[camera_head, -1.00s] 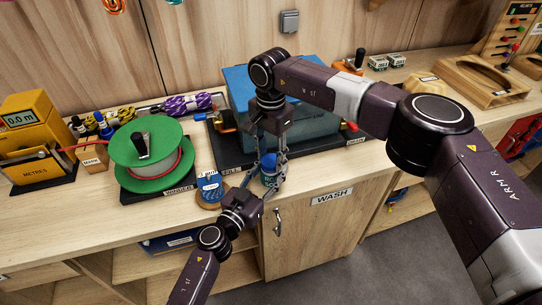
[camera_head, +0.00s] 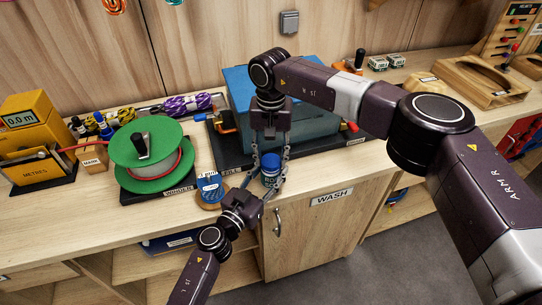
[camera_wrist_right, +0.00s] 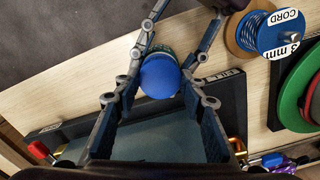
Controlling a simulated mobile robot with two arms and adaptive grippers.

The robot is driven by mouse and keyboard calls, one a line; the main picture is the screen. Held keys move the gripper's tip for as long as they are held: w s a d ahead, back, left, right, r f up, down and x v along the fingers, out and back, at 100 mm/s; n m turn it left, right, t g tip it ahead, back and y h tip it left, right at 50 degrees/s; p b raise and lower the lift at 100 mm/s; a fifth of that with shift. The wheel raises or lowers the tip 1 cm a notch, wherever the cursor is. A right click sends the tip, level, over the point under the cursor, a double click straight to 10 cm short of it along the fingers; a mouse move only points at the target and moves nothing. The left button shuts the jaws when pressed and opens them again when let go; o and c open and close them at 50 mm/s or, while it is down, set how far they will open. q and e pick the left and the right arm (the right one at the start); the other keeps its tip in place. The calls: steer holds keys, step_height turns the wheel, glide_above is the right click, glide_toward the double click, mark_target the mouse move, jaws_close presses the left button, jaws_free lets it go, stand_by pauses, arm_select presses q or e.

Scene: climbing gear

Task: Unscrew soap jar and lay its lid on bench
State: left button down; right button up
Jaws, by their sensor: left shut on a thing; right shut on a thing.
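The soap jar (camera_head: 269,181), a small dark jar with a pale label, is upright at the front edge of the bench. Its blue lid (camera_head: 271,161) sits on top and shows as a round disc in the right wrist view (camera_wrist_right: 158,77). My left gripper (camera_head: 268,181) comes from the front, shut on the jar's body. My right gripper (camera_head: 271,160) reaches down from above, its fingers on either side of the lid, shut on it. Fingers hide part of the jar, and I cannot tell whether its base touches the bench.
A blue cord spool (camera_head: 209,190) stands just left of the jar. Behind is a blue tank (camera_head: 236,88) on a dark tray (camera_head: 232,158). A green reel (camera_head: 150,175) is farther left. Bare bench (camera_head: 325,172) lies to the right, above the WASH door (camera_head: 325,225).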

mark_target(271, 160)
steer(key=shift+w+r, duration=0.1)
steer(key=shift+r, duration=0.05)
steer(key=shift+r, duration=1)
arm_select(q)
steer(key=shift+r, duration=0.1)
arm_select(e)
steer(key=shift+r, duration=2)
arm_select(q)
steer(key=c, duration=1.1)
jaws_free()
